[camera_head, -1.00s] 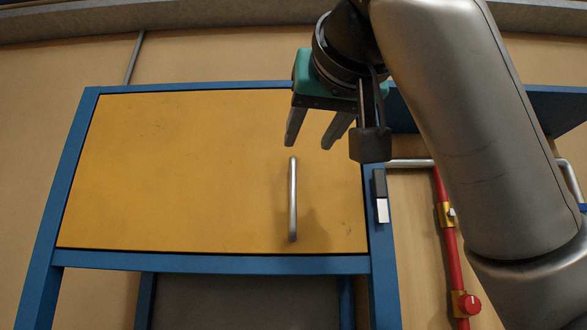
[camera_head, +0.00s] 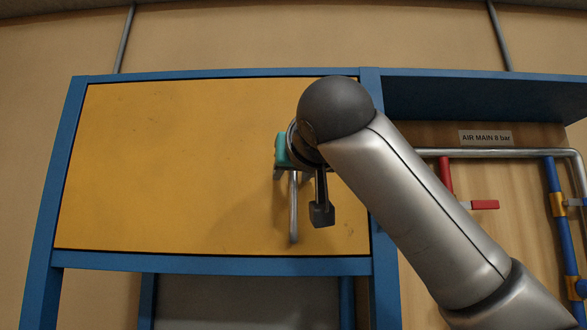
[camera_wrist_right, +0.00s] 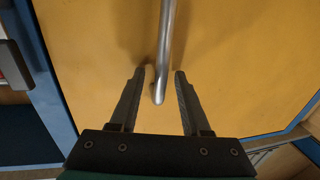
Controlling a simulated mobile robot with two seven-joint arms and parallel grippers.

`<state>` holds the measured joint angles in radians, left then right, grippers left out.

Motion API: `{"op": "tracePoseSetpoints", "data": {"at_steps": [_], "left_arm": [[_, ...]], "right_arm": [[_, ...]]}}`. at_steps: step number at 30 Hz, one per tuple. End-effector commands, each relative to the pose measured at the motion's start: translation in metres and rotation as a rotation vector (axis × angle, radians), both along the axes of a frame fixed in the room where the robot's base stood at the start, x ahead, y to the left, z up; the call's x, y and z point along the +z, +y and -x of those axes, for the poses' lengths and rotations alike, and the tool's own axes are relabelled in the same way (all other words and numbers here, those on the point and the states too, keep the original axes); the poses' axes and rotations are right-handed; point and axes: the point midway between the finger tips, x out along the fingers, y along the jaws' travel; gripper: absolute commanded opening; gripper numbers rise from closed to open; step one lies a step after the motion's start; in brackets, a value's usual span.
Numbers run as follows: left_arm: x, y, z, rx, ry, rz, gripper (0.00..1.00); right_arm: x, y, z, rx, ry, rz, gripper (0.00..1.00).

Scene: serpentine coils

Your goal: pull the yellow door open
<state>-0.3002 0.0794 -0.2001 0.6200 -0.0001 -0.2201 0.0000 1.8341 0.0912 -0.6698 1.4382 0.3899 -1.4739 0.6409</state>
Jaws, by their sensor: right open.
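The yellow door (camera_head: 170,165) is a wide panel that looks shut in its blue frame; it also fills most of the right wrist view (camera_wrist_right: 240,50). A silver bar handle (camera_head: 294,222) stands upright near the door's right side. My right gripper (camera_head: 293,175) is at the handle's upper part, its fingers largely hidden by my wrist in the head view. In the right wrist view the open gripper (camera_wrist_right: 158,73) has one finger on each side of the handle's end (camera_wrist_right: 166,45), with gaps on both sides. My left gripper is not in view.
The blue frame (camera_head: 54,190) surrounds the door. To the right are silver piping (camera_head: 520,153), a red lever (camera_head: 484,205), a blue pipe (camera_head: 555,210) and an "AIR MAIN 8 bar" sign (camera_head: 486,138). A dark latch-like block (camera_wrist_right: 14,65) sits by the door's edge.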

Motion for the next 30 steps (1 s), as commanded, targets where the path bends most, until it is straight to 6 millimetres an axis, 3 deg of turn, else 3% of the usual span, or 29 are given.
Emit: {"op": "tracePoseSetpoints", "data": {"at_steps": [3,16,30], "left_arm": [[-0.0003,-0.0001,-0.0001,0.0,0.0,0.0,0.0],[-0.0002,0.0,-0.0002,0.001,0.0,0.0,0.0],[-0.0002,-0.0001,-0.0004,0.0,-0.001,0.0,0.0]], "right_arm": [[-0.0004,-0.0002,0.0,-0.001,0.001,0.0,0.47],[-0.0001,-0.0002,0.0003,0.0,0.001,0.0,0.0],[0.0002,-0.0003,0.0005,0.0,0.0,0.0,0.0]]}}
